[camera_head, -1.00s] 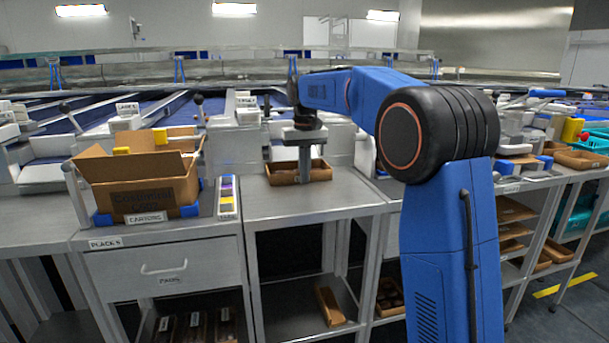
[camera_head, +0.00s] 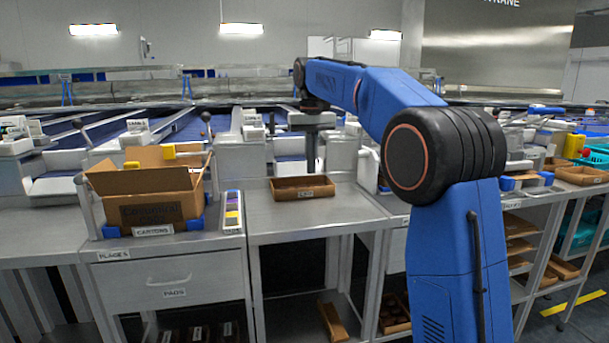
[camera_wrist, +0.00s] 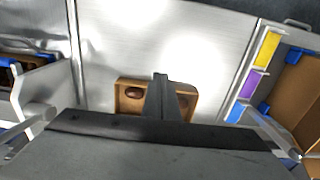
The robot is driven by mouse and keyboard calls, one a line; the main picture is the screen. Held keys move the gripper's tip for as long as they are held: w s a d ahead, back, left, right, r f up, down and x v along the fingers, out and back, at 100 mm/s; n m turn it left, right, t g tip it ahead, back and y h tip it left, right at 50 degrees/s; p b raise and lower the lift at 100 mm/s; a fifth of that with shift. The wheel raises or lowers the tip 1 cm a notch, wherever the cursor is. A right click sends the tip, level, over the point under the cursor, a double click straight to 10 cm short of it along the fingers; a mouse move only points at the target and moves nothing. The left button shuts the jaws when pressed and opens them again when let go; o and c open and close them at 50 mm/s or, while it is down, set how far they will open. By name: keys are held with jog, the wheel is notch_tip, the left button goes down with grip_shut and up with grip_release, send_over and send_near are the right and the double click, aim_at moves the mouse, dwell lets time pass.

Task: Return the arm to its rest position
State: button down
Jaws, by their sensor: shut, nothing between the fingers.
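My blue and black arm (camera_head: 385,95) reaches forward and is bent down at the wrist. My gripper (camera_head: 311,168) points down above the small brown tray (camera_head: 287,194) on the metal bench, its tips clear of the tray. In the wrist view my shut fingers (camera_wrist: 160,82) show dark and narrow, with nothing between them. They partly hide the same tray (camera_wrist: 123,82) below. A dark brown date (camera_wrist: 133,92) lies in the tray, and another dark shape shows to the right of the fingers.
An open cardboard carton (camera_head: 155,207) stands on the bench to the left, beside a strip of coloured blocks (camera_head: 232,211). Blue sorting lanes (camera_head: 185,125) run behind. Trays and teal crates (camera_head: 596,157) are at the right. Bare bench top surrounds the tray.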

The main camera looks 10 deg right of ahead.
jog(key=s+d+f+t, duration=0.1)
jog(key=s+d+f, duration=0.1)
jog(key=s, duration=1)
jog(key=s+d+f+t, duration=0.1)
jog(key=s+d+f, duration=0.15)
jog(key=s, duration=0.85)
jog(key=s+d+f+t, duration=0.2)
jog(key=s+f, duration=1.7)
jog(key=s, duration=0.2)
jog(key=shift+s+f+t, duration=0.2)
jog(key=shift+s+t, duration=0.2)
